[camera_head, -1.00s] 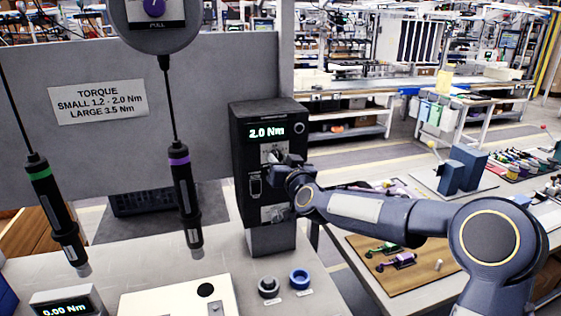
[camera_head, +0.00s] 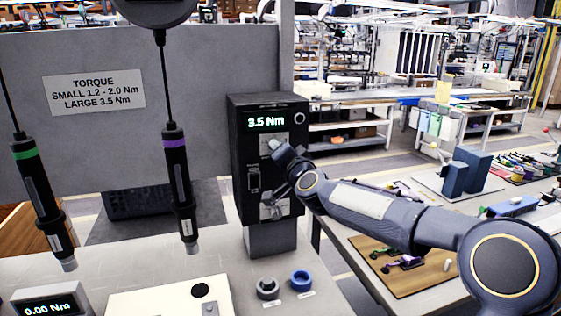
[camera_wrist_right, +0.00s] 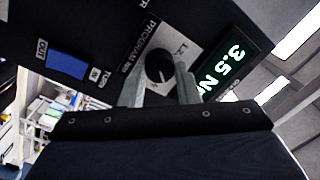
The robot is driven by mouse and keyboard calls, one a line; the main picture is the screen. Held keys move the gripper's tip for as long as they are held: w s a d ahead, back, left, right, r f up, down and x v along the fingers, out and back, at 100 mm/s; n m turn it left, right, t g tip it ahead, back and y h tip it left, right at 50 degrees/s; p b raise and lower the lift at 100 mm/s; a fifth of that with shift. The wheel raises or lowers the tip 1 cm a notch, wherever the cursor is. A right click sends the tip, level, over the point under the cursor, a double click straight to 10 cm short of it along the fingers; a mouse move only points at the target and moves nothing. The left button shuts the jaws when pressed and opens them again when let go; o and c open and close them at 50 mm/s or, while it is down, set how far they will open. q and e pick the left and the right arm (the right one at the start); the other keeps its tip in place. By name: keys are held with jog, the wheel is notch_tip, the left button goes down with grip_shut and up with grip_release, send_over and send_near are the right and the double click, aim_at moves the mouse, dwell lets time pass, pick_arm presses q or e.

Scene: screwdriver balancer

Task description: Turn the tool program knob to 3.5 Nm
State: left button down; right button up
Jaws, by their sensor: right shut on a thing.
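The black controller box (camera_head: 238,160) stands upright on the bench, and its display (camera_head: 266,123) reads 3.5 Nm. The right wrist view shows the same display (camera_wrist_right: 232,65), tilted. The round black program knob (camera_wrist_right: 158,66), with a light pointer line, sits on a pale plate marked PROGRAM. My right gripper (camera_wrist_right: 160,84) is shut on this knob, one finger on each side. In the head view my right gripper (camera_head: 273,146) covers the knob at the box's front. My left gripper is not in view.
Two hanging screwdrivers, one green-banded (camera_head: 40,195) and one purple-banded (camera_head: 179,185), are left of the box. A torque sign (camera_head: 95,92) is on the grey panel.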

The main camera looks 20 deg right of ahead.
jog(key=shift+m+b, duration=0.95)
jog(key=shift+m, duration=1.05)
jog(key=o, duration=1)
jog(key=s, duration=0.2)
jog(key=s+b, duration=0.1)
jog(key=s, duration=0.4)
jog(key=shift+s+d+f+b, duration=0.25)
jog(key=shift+s+b, duration=0.15)
